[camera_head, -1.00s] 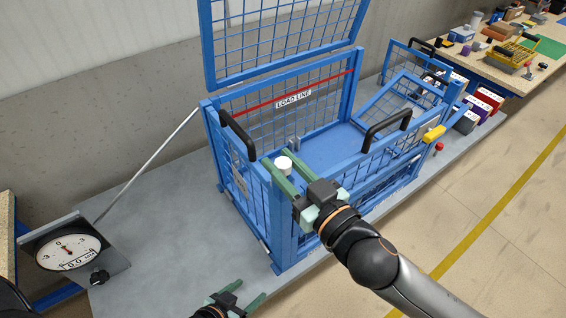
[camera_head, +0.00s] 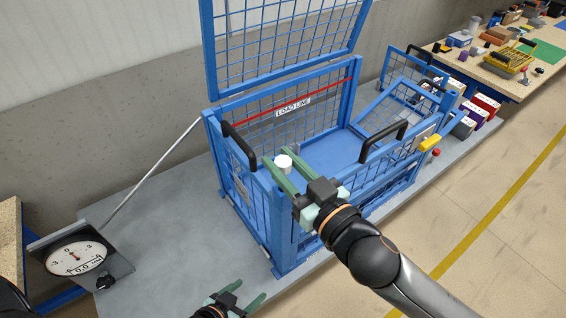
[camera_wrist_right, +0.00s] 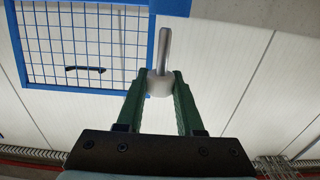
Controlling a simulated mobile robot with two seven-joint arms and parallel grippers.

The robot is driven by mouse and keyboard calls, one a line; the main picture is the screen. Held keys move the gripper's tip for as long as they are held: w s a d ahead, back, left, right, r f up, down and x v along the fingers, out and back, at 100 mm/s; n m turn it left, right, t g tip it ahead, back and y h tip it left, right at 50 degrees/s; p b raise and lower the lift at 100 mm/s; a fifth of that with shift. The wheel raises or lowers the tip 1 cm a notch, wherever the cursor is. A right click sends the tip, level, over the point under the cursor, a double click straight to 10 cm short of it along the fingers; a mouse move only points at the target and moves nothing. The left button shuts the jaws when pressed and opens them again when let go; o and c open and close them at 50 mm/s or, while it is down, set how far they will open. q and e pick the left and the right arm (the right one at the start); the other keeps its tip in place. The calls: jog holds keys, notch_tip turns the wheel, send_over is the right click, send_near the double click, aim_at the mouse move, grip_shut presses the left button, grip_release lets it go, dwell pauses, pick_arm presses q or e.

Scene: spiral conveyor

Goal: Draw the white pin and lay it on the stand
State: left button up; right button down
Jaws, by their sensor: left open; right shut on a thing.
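The white pin (camera_head: 283,163) has a short white round head. In the right wrist view its grey metal shank (camera_wrist_right: 164,48) points away from the fingers. My right gripper (camera_head: 279,160) is shut on the white head (camera_wrist_right: 159,85) and holds it above the near left part of the blue mesh cage (camera_head: 284,245). My left gripper (camera_head: 251,290) is open and empty, low over the grey surface (camera_head: 170,235) in front of the cage. I cannot tell which part is the stand.
The cage's mesh lid (camera_head: 285,45) is up, with a strut (camera_head: 155,172) at its left. A dial gauge (camera_head: 76,258) stands at the far left. Black handles (camera_head: 384,141) rise from the cage rims. The grey surface left of the cage is mostly clear.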

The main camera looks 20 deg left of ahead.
aim_at(284, 162)
jog(key=shift+r, duration=0.4)
jog(key=shift+r, duration=0.1)
jog(key=shift+r, duration=1.9)
jog(key=shift+d, duration=0.1)
